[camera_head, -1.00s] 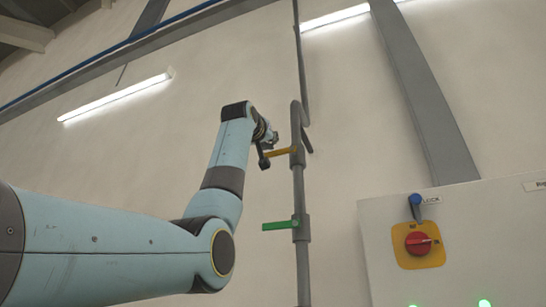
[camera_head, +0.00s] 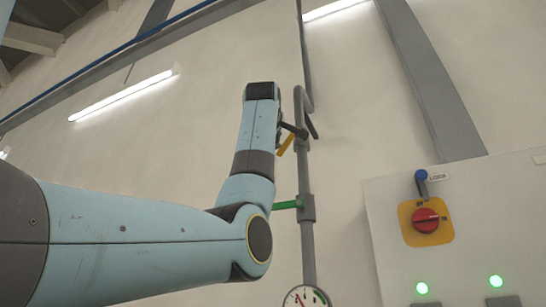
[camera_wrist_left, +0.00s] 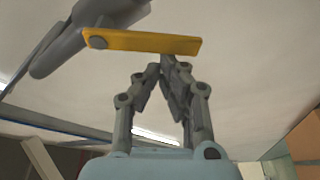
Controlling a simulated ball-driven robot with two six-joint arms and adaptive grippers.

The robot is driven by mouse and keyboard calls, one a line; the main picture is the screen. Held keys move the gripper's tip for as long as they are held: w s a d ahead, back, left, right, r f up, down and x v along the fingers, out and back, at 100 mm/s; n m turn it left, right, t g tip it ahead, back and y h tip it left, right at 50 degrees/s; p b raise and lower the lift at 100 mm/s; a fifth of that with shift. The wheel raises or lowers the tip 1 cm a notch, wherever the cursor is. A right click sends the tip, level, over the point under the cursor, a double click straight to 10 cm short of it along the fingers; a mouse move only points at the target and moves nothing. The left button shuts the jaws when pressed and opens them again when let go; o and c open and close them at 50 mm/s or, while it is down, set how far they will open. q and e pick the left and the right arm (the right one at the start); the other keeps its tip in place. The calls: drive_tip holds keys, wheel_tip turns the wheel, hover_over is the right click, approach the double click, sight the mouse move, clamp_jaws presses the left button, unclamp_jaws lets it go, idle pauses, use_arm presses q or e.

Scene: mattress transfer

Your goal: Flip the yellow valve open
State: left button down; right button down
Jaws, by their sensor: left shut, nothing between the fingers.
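The yellow valve handle (camera_head: 286,144) is a short flat lever on the grey vertical pipe. In the head view it slants down and to the left from the pipe. My left gripper (camera_head: 298,131) is beside it, close to the pipe and partly hidden behind my wrist. In the left wrist view the yellow handle (camera_wrist_left: 150,42) crosses just beyond the tips of my left gripper (camera_wrist_left: 163,68). The fingers are shut and empty. I cannot tell whether a fingertip touches the handle. My right gripper is not in view.
A green handle (camera_head: 287,205) sits lower on the same pipe (camera_head: 308,240), partly behind my left arm. A gauge (camera_head: 306,298) is at the bottom. The wall between is clear.

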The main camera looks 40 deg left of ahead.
sight(284, 149)
use_arm(q)
drive_tip(key=n, duration=0.2)
drive_tip(key=d+f+n+g, duration=0.1)
drive_tip(key=n, duration=0.1)
drive_tip(key=d+f+n+g+p, duration=0.1)
drive_tip(key=n, duration=0.1)
drive_tip(key=shift+w+f, duration=0.1)
drive_tip(key=shift+w, duration=0.1)
drive_tip(key=shift+d+f, duration=0.25)
drive_tip(key=shift+w+d, duration=0.1)
idle(0.4)
